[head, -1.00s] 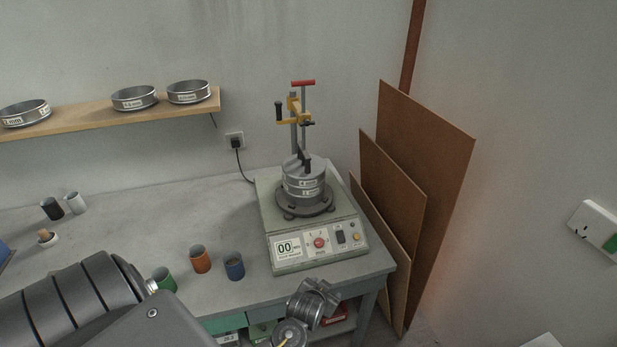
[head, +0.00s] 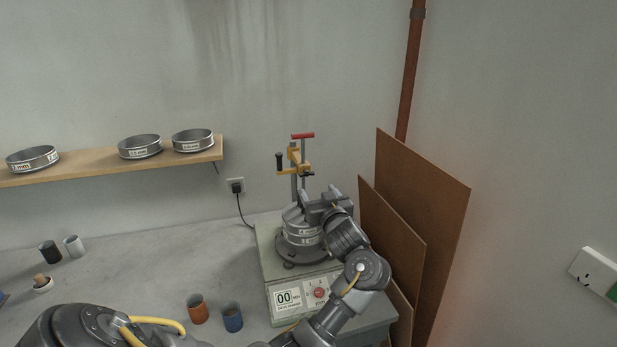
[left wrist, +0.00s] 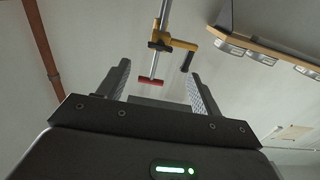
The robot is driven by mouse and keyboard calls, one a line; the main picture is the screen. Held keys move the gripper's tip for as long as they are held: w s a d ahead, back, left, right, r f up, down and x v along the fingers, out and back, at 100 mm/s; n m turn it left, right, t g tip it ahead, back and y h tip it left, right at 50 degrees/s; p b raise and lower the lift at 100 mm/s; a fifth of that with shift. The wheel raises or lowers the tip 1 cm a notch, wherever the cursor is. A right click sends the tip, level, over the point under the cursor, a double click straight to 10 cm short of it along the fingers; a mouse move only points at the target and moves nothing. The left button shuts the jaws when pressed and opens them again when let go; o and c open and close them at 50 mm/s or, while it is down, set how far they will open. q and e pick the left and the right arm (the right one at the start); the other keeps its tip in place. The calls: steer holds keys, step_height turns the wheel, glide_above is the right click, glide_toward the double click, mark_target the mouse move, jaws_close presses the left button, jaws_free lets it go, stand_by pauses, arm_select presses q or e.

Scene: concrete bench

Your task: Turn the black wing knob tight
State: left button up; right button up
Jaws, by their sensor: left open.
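The sieve stack (head: 299,234) stands on the shaker (head: 300,293). The black wing knob on top of the stack cannot be made out now; my left gripper (head: 309,205) covers that spot in the head view. The gripper is open at the height of the stack's top, fingers toward the stack. In the left wrist view its two fingers (left wrist: 158,90) stand apart, and I cannot tell whether the knob lies between them. Beyond them the yellow clamp bracket (left wrist: 172,42) with a black grip (left wrist: 188,61) and the red T-handle (left wrist: 150,80) show upside down. My right gripper is not in view.
The post with its yellow bracket (head: 294,158) and red handle (head: 303,136) rises close behind my gripper. Brown boards (head: 425,200) lean on the wall to the right. Orange (head: 197,309) and blue (head: 232,317) cups stand left of the shaker. The bench between is clear.

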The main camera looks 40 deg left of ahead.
mark_target(307, 175)
arm_select(q)
steer(key=p+x, duration=0.2)
steer(key=x, duration=0.6)
steer(key=shift+w+a+p, duration=0.2)
steer(key=shift+a+p, duration=0.2)
steer(key=shift+w+a, duration=0.4)
steer(key=shift+a, duration=0.1)
steer(key=shift+c, duration=0.3)
